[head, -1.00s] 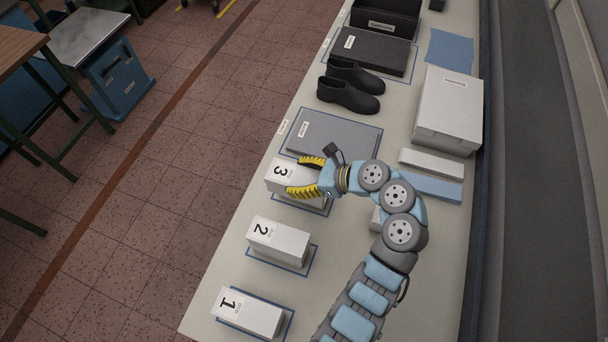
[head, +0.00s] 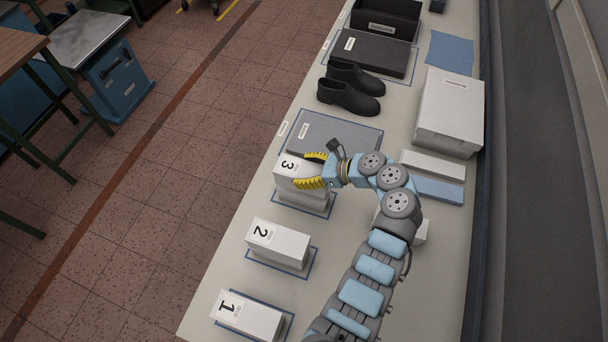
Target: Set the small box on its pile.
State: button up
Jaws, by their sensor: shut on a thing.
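My gripper (head: 314,170) has its yellow fingers shut on a small white box marked 3 (head: 290,167), one finger on each side. A white block (head: 301,196) shows directly below the held box, inside a blue outline on the bench. I cannot tell whether the two touch. A white box marked 2 (head: 277,243) and a white box marked 1 (head: 248,315) sit in their own blue outlines nearer the front of the bench. The far side of the held box is partly hidden by my gripper.
A grey flat box (head: 335,134) lies just behind. Black shoes (head: 349,95), a dark flat box (head: 374,54) and an open black box (head: 385,20) stand farther back. A large white box (head: 448,112) is on the right. Another white thing is partly hidden behind my arm.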

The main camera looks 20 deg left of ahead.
jog(key=shift+w+f, duration=0.15)
jog(key=shift+f, duration=1.4)
jog(key=o, duration=1.2)
jog(key=shift+f, duration=0.1)
jog(key=shift+o, duration=0.2)
jog(key=shift+d+r, duration=0.1)
jog(key=shift+r, duration=0.1)
jog(key=v, duration=1.1)
jog(key=shift+d+r, duration=0.2)
jog(key=shift+d, duration=0.1)
